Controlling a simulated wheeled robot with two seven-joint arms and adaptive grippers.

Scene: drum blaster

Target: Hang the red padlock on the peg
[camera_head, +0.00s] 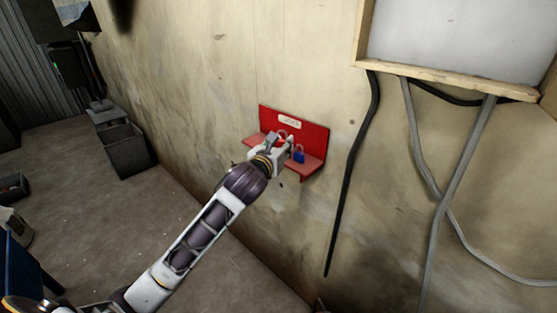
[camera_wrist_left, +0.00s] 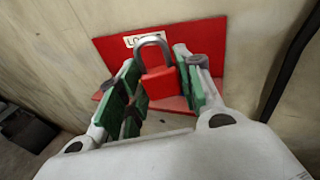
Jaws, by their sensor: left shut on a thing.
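The red padlock (camera_wrist_left: 160,82) is between the green-padded fingers of my left gripper (camera_wrist_left: 165,85) in the left wrist view, with its grey shackle pointing up. The gripper is shut on it. In the head view my left gripper (camera_head: 282,148) is in front of the red wall board (camera_head: 310,135), which has a white label and a shelf. The padlock is mostly hidden there, with a shackle showing near the fingers. I cannot make out the peg. My right gripper is not in view.
A blue padlock (camera_head: 299,156) is at the board, just right of my left gripper. A black cable (camera_head: 352,170) hangs on the wall to the right, with grey cables (camera_head: 436,190) beyond. A grey bin (camera_head: 124,148) stands on the floor at left.

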